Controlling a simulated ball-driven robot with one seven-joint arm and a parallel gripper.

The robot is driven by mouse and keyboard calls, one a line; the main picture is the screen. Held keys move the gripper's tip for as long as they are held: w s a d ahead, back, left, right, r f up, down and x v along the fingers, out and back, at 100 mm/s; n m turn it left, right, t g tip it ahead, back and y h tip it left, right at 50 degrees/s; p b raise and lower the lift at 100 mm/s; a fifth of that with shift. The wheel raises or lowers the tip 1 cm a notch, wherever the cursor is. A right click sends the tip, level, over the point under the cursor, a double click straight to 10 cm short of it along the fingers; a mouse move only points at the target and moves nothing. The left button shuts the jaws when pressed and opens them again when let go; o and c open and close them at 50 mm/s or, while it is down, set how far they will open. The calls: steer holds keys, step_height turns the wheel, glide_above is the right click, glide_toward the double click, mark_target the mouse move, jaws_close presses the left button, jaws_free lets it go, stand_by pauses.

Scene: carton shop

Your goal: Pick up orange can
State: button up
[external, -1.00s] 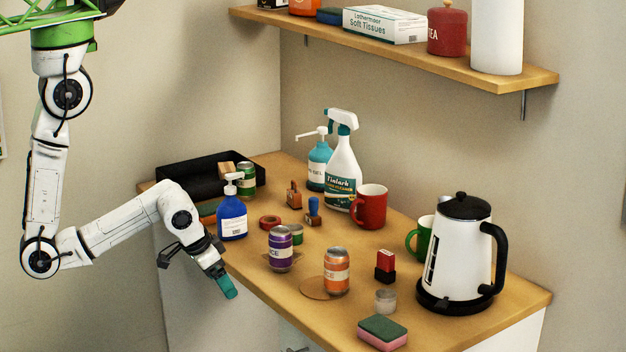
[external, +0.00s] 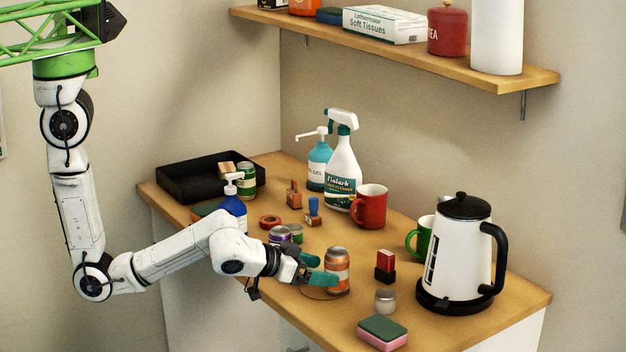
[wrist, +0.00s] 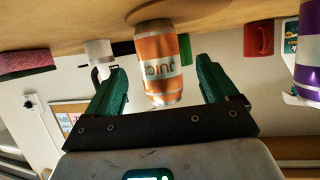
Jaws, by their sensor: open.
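The orange can (external: 337,270) stands upright on a round brown coaster (external: 318,294) near the counter's front edge. My gripper (external: 313,271) is open just left of the can, with its green fingers pointing at it. In the wrist view, which is upside down, the orange can (wrist: 160,65) lies between the two green fingers of my gripper (wrist: 165,85), with a gap on each side. A purple can (external: 279,235) stands behind my gripper, mostly hidden by it in the external view. It also shows at the right edge of the wrist view (wrist: 309,55).
A kettle (external: 460,255) and a red mug (external: 370,207) stand farther back. A blue pump bottle (external: 233,205) stands left, partly behind my arm.

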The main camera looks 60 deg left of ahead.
mark_target(331, 270)
steer(key=x, duration=0.1)
steer(key=p+x, duration=0.1)
steer(key=x, duration=0.1)
steer(key=shift+w+r, duration=0.1)
steer(key=shift+w, duration=0.25)
steer(key=shift+w+d+f, duration=0.15)
steer(key=shift+w+f, duration=0.2)
steer(key=shift+w, duration=0.25)
steer(key=c, duration=1)
steer(key=shift+r, duration=0.1)
steer(key=shift+c, duration=0.2)
